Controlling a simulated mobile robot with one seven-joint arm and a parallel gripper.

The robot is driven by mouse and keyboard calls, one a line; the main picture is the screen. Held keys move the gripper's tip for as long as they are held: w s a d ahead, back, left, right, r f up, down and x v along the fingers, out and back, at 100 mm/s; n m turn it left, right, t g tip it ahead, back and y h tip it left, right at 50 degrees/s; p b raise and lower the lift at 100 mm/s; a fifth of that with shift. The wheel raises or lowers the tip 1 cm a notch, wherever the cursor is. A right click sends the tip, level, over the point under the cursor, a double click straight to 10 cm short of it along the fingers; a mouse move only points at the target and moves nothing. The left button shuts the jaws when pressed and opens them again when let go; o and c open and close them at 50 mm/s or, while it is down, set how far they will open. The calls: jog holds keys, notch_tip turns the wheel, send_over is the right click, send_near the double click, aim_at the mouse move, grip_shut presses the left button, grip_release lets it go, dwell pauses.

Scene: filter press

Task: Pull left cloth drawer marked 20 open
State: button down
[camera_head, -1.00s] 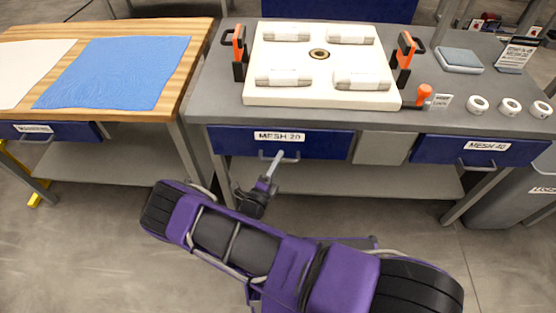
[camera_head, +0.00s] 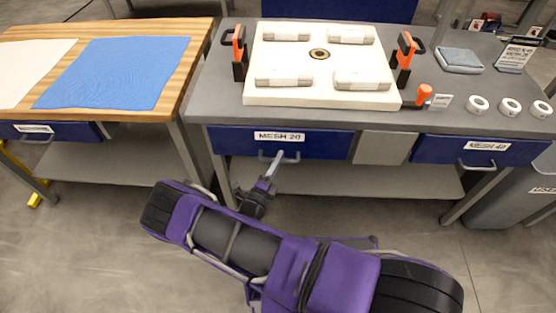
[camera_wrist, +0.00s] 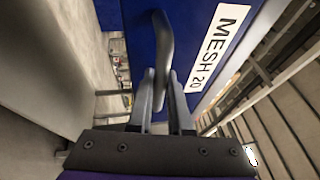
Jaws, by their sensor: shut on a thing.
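The blue drawer labelled MESH 20 (camera_head: 325,145) sits under the left part of the grey bench and looks closed, its front level with the bench frame. Its grey bar handle (camera_head: 268,158) is on the front below the label. My gripper (camera_head: 278,161) reaches the handle from below. In the wrist view, my gripper (camera_wrist: 160,88) is shut on the handle (camera_wrist: 160,45), with a finger on each side of its lower part. The MESH 20 label (camera_wrist: 219,47) shows on the blue drawer front (camera_wrist: 190,20).
The blue MESH 40 drawer (camera_head: 480,151) is to the right. On the grey bench (camera_head: 215,100) stands a white plate (camera_head: 320,98) with orange clamps. A wooden table (camera_head: 190,60) with blue cloth (camera_head: 115,72) is at left. The floor in front is clear.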

jog(key=shift+s, duration=0.1)
jog(key=s, duration=2.1)
jog(key=shift+s+a, duration=0.2)
jog(key=shift+a, duration=0.15)
jog(key=c, duration=1.1)
grip_release()
jog(key=b+v, duration=0.1)
jog(key=v, duration=1.6)
jog(key=shift+s+a+b, duration=0.1)
jog(key=shift+s+b, duration=0.1)
jog(key=shift+b, duration=0.2)
